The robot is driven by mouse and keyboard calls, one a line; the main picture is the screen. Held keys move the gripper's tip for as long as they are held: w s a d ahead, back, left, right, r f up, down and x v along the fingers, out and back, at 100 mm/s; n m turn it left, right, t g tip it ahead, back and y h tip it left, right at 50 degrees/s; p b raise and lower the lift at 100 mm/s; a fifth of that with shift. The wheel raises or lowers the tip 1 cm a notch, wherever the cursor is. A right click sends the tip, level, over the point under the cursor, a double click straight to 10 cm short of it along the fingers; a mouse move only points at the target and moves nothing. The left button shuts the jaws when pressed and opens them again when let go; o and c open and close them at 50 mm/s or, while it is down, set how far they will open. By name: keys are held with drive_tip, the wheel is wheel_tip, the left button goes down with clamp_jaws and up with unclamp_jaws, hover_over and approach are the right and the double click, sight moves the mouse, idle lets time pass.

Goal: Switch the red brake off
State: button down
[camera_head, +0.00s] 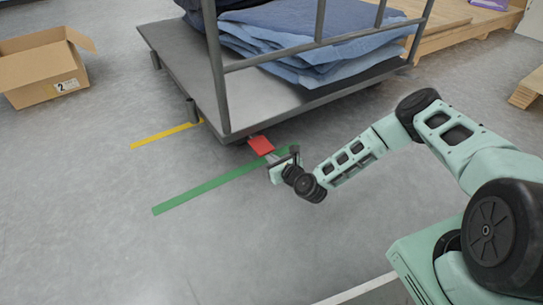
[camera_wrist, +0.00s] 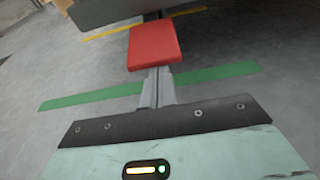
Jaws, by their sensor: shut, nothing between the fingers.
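The red brake (camera_head: 261,145) is a flat red pedal sticking out from under the near edge of a grey cart (camera_head: 290,100). In the wrist view the red brake (camera_wrist: 155,46) is in the upper middle, just beyond my fingers. My gripper (camera_head: 274,157) is shut and empty, low over the floor on the near side of the pedal. In the wrist view my gripper's closed fingers (camera_wrist: 158,78) point at the pedal's near edge. I cannot tell whether they touch it. The pedal's mounting under the cart is mostly hidden.
Folded blue cloth (camera_head: 300,35) lies on the cart behind metal rails. A green floor stripe (camera_head: 205,187) runs below my gripper, and a yellow stripe (camera_head: 165,135) lies left. An open cardboard box (camera_head: 45,70) stands at upper left. Wooden pallets (camera_head: 450,30) are at upper right. The near floor is clear.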

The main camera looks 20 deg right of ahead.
sight(271, 146)
drive_tip(key=shift+r+g+h+p, duration=0.4)
drive_tip(key=shift+r+g+p, duration=0.9)
drive_tip(key=shift+r+p, duration=1.7)
drive_tip(key=shift+w+f+p, duration=0.1)
drive_tip(key=shift+f+p, duration=0.2)
drive_tip(key=shift+p, duration=0.8)
drive_tip(key=shift+w+r, duration=0.1)
drive_tip(key=shift+r, duration=0.05)
